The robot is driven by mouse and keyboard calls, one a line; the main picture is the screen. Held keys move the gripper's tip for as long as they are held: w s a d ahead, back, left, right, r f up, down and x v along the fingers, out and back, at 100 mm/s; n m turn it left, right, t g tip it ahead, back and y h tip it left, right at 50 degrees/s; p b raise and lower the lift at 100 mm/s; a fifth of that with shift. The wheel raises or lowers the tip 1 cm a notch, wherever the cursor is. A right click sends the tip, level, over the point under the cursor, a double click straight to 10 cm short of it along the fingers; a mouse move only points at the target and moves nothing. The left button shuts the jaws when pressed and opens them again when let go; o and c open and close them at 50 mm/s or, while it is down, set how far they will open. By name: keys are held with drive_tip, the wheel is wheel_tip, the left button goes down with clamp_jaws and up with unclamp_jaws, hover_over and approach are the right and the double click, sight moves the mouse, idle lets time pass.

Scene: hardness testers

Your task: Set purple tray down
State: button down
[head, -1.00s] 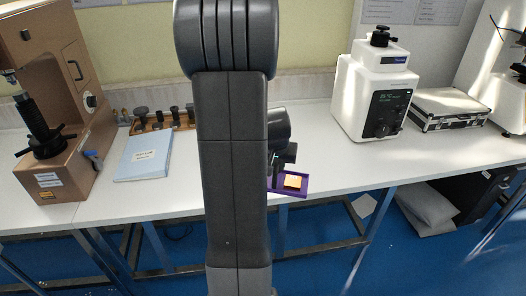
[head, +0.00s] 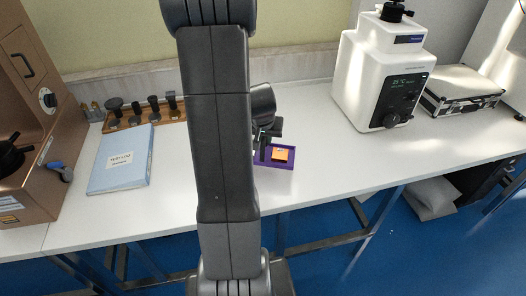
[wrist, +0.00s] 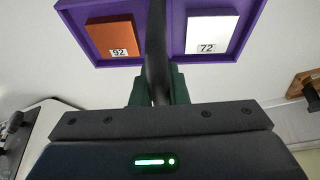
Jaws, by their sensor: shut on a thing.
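The purple tray (head: 275,165) is over the white bench top, partly hidden by my arm in the head view. In the wrist view the tray (wrist: 75,32) fills the top. It carries an orange-brown block marked 92 (wrist: 112,35) and a pale block marked 72 (wrist: 212,33); the orange block (head: 283,154) also shows in the head view. My gripper (wrist: 158,88) is shut on a dark upright bar at the tray's middle. I cannot tell whether the tray's underside touches the bench.
A blue folder (head: 121,158) and a wooden rack of dark pieces (head: 143,113) lie to the left, beside a copper-coloured tester (head: 35,130). A white tester (head: 380,75) and a silver case (head: 462,95) stand to the right. The bench (head: 330,150) is clear around the tray.

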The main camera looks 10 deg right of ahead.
sight(263, 140)
wheel_tip(263, 140, down, 6)
drive_tip(key=shift+f+b, duration=0.25)
drive_tip(key=shift+b, duration=0.7)
drive_tip(key=c, duration=1.4)
unclamp_jaws()
drive_tip(key=p+v, duration=0.2)
drive_tip(key=v, duration=0.9)
drive_tip(key=shift+s+r, duration=0.15)
drive_tip(key=shift+s+a+r, duration=0.1)
drive_tip(key=shift+s+r, duration=0.1)
drive_tip(key=shift+r, duration=0.15)
